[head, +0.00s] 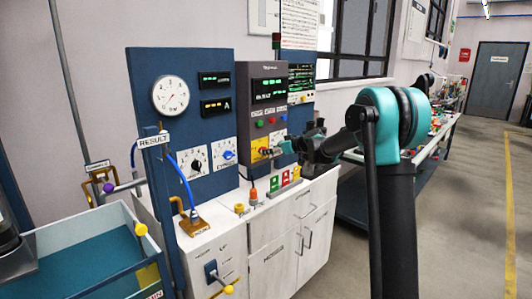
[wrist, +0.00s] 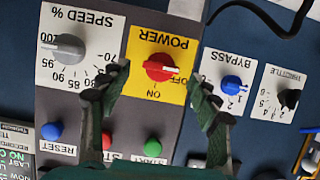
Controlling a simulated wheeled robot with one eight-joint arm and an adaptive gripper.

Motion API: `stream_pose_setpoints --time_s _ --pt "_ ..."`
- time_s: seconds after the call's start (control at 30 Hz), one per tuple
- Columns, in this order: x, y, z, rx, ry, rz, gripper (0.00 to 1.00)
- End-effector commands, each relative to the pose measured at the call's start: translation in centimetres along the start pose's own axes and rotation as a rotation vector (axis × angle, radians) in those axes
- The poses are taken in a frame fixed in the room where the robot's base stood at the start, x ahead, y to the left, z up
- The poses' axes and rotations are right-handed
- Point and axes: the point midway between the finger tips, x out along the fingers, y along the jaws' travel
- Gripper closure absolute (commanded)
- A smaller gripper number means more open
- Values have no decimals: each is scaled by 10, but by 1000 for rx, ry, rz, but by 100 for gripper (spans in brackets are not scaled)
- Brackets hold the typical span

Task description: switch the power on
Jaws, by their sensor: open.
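The red POWER knob (wrist: 160,67) sits on a yellow plate (wrist: 150,44), which appears upside down in the wrist view. Its white mark points right, toward the OFF label; the ON label is below the knob. My gripper (wrist: 161,76) is open, with one dark finger on each side of the knob. I cannot tell whether either finger touches it. In the head view, my gripper (head: 277,150) is at the front of the grey control panel (head: 246,88), close to the yellow plate (head: 259,144), and hides part of it.
Near the knob are the SPEED dial (wrist: 69,47), blue BYPASS knob (wrist: 232,84), throttle knob (wrist: 289,98), and blue (wrist: 52,131), red (wrist: 106,140) and green (wrist: 153,147) buttons. Below the panel is a white cabinet (head: 285,240). Clear floor lies to the right.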

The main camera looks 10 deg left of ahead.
Motion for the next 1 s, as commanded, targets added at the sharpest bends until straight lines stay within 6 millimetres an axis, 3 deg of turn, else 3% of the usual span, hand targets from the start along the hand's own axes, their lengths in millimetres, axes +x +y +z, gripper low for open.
stream_pose_setpoints --time_s 0.1,0.3,0.63,1.0 --pt "19 0 0 -1 0 -1 38" --pt "36 0 0 0 0 -1 38" --pt "39 0 0 0 0 0 38" --pt "38 0 0 0 0 0 83"
